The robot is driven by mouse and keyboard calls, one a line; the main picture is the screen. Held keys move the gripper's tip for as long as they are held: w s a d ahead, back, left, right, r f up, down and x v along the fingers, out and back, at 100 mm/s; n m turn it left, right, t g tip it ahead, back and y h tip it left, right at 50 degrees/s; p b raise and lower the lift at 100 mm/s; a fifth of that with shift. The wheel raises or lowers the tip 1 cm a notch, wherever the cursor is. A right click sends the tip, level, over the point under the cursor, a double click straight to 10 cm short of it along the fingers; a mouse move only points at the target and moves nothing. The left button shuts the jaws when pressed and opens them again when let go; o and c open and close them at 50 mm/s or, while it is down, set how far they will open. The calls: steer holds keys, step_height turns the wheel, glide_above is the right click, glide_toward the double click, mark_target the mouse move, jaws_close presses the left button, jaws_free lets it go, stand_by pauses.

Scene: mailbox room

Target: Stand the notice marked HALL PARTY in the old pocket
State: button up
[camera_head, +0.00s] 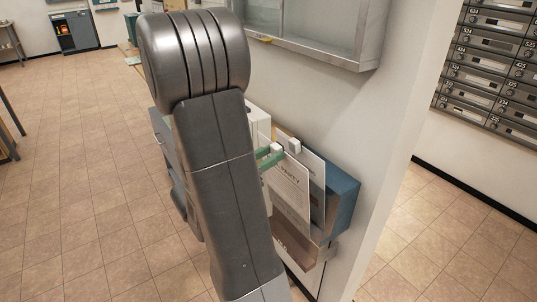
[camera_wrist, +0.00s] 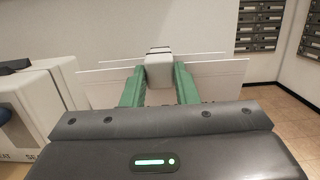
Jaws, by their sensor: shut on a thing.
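The notice (camera_head: 290,190), a white sheet with "PARTY" readable on it, stands nearly upright at the wall-side holder. My gripper (camera_head: 270,157) has green fingers shut on the pale block at its top edge; in the wrist view my gripper (camera_wrist: 159,75) closes on that block (camera_wrist: 159,70), with the notice (camera_wrist: 220,78) spreading out both sides. A second sheet (camera_head: 316,172) with its own pale block stands close behind it. A blue pocket (camera_head: 343,200) is behind and right of both sheets. My arm hides the holder's left part; whether the notice's lower edge is inside a pocket I cannot tell.
A brownish front panel (camera_head: 292,243) lies below the notice. White boxes (camera_wrist: 45,100) stand to the left in the wrist view. A glass-fronted wall case (camera_head: 310,30) hangs above. Grey mailboxes (camera_head: 495,65) are on the far right wall. The tiled floor at left is open.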

stand_by(0.3)
steer(key=o, duration=1)
steer(key=v, duration=1.3)
steer(key=shift+s+a+b, duration=0.25)
steer(key=shift+a+b, duration=0.1)
steer(key=shift+b, duration=0.05)
steer(key=shift+p+x, duration=0.4)
steer(key=shift+x, duration=6.4)
steer(key=shift+a, duration=0.1)
